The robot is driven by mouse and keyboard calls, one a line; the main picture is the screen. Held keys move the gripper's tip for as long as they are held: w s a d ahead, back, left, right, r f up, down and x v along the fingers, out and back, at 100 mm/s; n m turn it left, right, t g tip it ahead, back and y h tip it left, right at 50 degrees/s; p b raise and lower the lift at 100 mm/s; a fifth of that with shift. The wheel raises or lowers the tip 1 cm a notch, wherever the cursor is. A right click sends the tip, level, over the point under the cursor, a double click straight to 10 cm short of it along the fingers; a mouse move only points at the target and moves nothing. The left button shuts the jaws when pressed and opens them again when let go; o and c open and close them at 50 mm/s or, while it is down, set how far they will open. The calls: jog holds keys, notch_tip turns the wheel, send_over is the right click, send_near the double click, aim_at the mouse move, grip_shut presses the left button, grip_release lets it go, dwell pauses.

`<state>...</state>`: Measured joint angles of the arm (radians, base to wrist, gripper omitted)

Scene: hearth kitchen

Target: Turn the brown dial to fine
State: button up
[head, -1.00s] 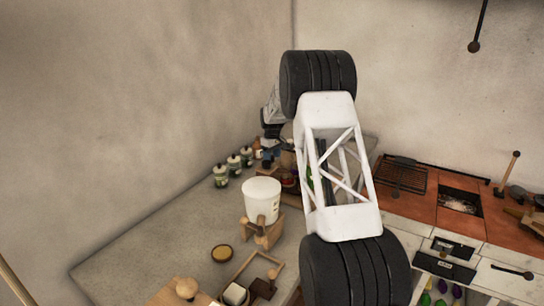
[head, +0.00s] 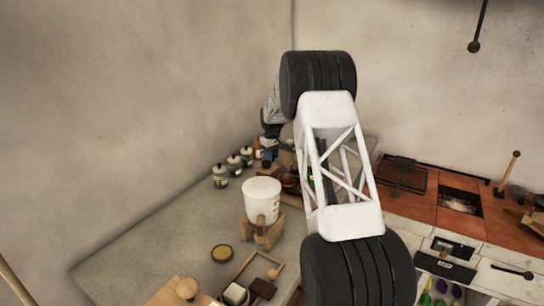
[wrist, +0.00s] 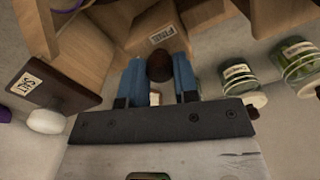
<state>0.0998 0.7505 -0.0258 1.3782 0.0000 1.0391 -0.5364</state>
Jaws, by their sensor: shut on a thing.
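The brown dial (wrist: 159,67) shows in the wrist view as a dark round knob in front of a pale wooden body (wrist: 150,20). My gripper (wrist: 158,78) has its blue fingers on either side of the dial and is shut on it. A label reading FINE (wrist: 163,35) is on the wood just beyond the dial. The dial's pointer or mark cannot be made out. In the head view my gripper (head: 270,153) is small at the back of the counter, and my arm hides most of the area beside it.
A wooden box labelled SALT (wrist: 45,88) stands left of my gripper in the wrist view. Glass jars (wrist: 245,80) stand close on the right. In the head view a white bucket (head: 262,198) sits on a wooden stand nearer the front. The counter's left part (head: 150,245) is clear.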

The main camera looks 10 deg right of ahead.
jog(key=m, duration=0.7)
jog(key=shift+m, duration=0.4)
jog(key=m, duration=0.4)
jog(key=shift+m, duration=0.3)
jog(key=shift+r+m, duration=0.1)
jog(key=shift+m, duration=1.8)
jog(key=o, duration=0.9)
jog(key=shift+o, duration=0.2)
